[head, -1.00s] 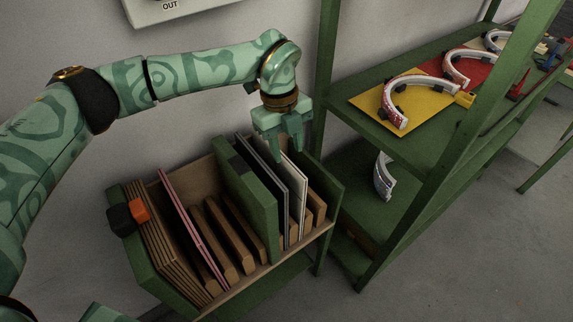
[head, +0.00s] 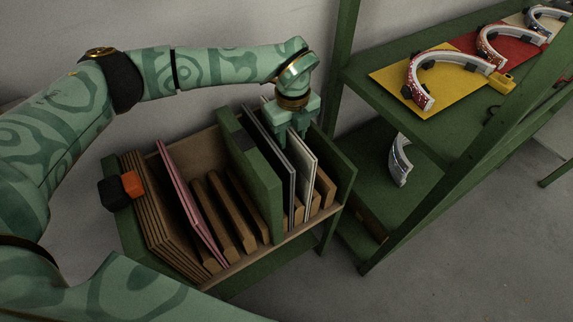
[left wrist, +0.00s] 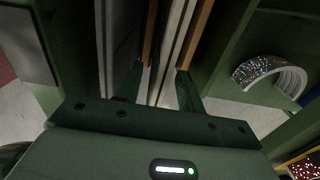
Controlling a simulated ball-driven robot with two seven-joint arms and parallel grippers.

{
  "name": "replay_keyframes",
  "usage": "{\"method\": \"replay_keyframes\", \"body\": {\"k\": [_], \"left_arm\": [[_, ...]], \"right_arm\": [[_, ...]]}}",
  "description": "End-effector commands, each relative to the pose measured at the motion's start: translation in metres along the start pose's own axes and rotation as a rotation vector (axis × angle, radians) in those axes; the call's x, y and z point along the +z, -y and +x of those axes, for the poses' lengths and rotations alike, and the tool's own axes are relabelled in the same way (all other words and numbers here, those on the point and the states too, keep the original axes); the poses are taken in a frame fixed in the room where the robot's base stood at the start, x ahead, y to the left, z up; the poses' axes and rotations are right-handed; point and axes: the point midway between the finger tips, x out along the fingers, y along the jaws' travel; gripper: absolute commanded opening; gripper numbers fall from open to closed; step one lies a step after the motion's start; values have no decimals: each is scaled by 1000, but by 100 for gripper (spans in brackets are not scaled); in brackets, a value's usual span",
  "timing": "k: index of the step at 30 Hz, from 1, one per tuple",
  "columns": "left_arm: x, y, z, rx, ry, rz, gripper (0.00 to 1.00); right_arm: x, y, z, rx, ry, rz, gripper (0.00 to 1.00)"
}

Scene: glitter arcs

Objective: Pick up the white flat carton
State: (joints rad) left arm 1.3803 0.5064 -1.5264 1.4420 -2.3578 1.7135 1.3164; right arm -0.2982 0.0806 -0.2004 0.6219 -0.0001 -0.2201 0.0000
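The white flat carton (head: 302,174) stands on edge in a green and wooden rack (head: 210,155), right of a dark grey flat carton (head: 276,160). My left gripper (head: 293,138) points down at the far upper end of the white carton. In the left wrist view its two fingers (left wrist: 160,86) are apart, with pale flat edges (left wrist: 174,50) running between them. I cannot tell whether either finger touches the carton. My right gripper is not in view.
The rack also holds a pink flat carton (head: 190,200), several brown ones (head: 153,215), a green divider (head: 254,185) and wooden slats. A green shelf (head: 440,125) with glittery arcs (head: 422,80) stands close on the right. A wall is behind.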

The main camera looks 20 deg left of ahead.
Motion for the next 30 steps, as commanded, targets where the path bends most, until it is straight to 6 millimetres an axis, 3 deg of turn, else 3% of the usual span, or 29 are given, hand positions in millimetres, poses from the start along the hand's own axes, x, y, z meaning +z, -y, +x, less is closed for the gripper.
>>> {"method": "replay_keyframes", "body": {"k": [3,7,14,18,30], "left_arm": [[-2,0,26,5,-5,0,38],[-1,0,42,3,-3,-1,38],[-1,1,41,0,-1,0,35],[-1,1,41,0,-1,0,0],[-1,1,37,-1,0,0,0]], "right_arm": [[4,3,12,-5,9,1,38],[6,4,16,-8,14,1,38],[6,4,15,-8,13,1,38],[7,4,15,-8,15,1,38],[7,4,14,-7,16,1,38]]}}
